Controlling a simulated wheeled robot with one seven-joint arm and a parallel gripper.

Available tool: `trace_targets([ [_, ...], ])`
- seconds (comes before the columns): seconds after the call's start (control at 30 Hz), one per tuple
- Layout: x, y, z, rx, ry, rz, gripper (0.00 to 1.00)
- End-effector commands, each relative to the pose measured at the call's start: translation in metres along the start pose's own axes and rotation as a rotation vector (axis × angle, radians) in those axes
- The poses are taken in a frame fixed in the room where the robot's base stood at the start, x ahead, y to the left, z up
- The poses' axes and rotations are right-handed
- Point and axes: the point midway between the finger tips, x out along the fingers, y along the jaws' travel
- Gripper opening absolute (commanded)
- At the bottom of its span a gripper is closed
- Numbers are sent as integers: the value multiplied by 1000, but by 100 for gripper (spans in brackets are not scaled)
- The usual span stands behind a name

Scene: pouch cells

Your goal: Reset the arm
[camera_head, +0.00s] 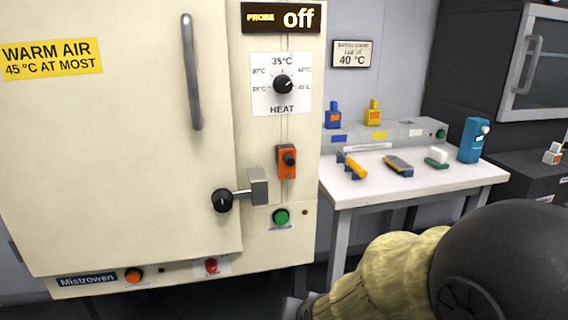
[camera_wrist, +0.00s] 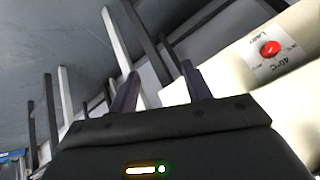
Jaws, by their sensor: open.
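My gripper (camera_wrist: 160,92) shows in the wrist view with its two dark fingers apart and nothing between them. It points past the cabinet's lower front toward the floor and table legs. In the head view my arm fills the lower right, in front of the table, and the fingers are not clearly seen there. The cream warm-air cabinet (camera_head: 130,150) stands at the left with its door closed against the frame. A red button (camera_head: 211,266) is on its lower edge; the red button also shows in the wrist view (camera_wrist: 270,48), to the right of the fingers.
The door's latch knob (camera_head: 222,201) and handle (camera_head: 192,70) stick out from the cabinet. A white table (camera_head: 430,180) at the right holds a yellow tool (camera_head: 355,168), a blue device (camera_head: 473,140) and several small items. A dark cabinet (camera_head: 480,60) stands behind.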

Motion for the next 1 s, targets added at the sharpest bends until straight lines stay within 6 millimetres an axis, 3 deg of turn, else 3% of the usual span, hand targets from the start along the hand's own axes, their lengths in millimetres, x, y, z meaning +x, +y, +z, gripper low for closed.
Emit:
trace_targets([
  [0.03, -16, 16, -7, -29, -43, 38, 49],
  [0.1, -29, 36, -5, -76, -113, 82, 49],
  [0.43, -93, 113, 9, -218, -394, 225, 49],
  [0.73, -133, 95, -19, -223, -396, 222, 49],
  [1.0, -183, 77, -54, -222, -395, 221, 49],
])
